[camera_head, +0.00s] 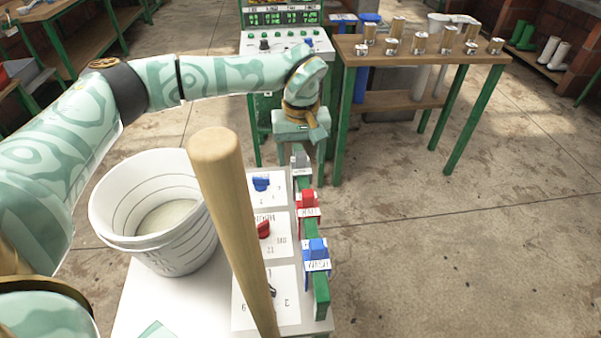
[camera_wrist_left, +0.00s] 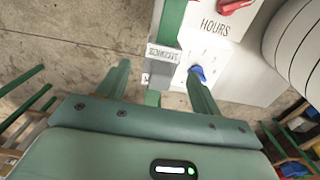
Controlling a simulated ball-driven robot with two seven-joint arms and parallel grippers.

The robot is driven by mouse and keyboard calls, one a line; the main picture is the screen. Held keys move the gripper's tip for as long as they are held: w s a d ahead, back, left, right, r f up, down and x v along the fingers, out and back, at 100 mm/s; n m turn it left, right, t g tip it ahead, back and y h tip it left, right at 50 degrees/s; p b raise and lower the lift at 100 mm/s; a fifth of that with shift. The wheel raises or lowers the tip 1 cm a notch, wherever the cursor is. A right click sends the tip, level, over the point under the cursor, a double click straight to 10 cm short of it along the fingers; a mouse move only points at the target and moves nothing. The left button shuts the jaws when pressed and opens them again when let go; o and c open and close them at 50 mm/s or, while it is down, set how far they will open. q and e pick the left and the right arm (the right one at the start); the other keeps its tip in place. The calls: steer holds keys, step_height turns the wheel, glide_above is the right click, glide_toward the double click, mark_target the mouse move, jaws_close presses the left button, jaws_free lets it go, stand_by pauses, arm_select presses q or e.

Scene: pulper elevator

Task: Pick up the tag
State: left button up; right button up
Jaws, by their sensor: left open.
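Three tags sit along a green rail (camera_head: 309,230) on the right edge of the white table. The grey tag (camera_head: 300,165) is at the far end, the red tag (camera_head: 308,207) is in the middle and the blue tag (camera_head: 316,256) is nearest. My left gripper (camera_head: 301,151) is at the grey tag, pointing down. In the left wrist view the open fingers (camera_wrist_left: 158,72) stand on either side of the grey tag (camera_wrist_left: 163,53) and the rail end, with gaps showing. I cannot tell whether either finger touches it. My right gripper is not in view.
A white bucket (camera_head: 155,205) and an upright wooden pole (camera_head: 230,225) stand left of the rail. White panels with blue and red knobs (camera_head: 262,184) lie beside it. A green control console (camera_head: 280,42) and a wooden bench (camera_head: 425,52) stand behind. The floor at right is clear.

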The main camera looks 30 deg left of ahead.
arm_select(q)
step_height(320, 180, down, 3)
steer(key=shift+r, duration=0.35)
steer(key=c, duration=1.1)
steer(key=shift+o, duration=0.2)
steer(key=shift+r, duration=0.1)
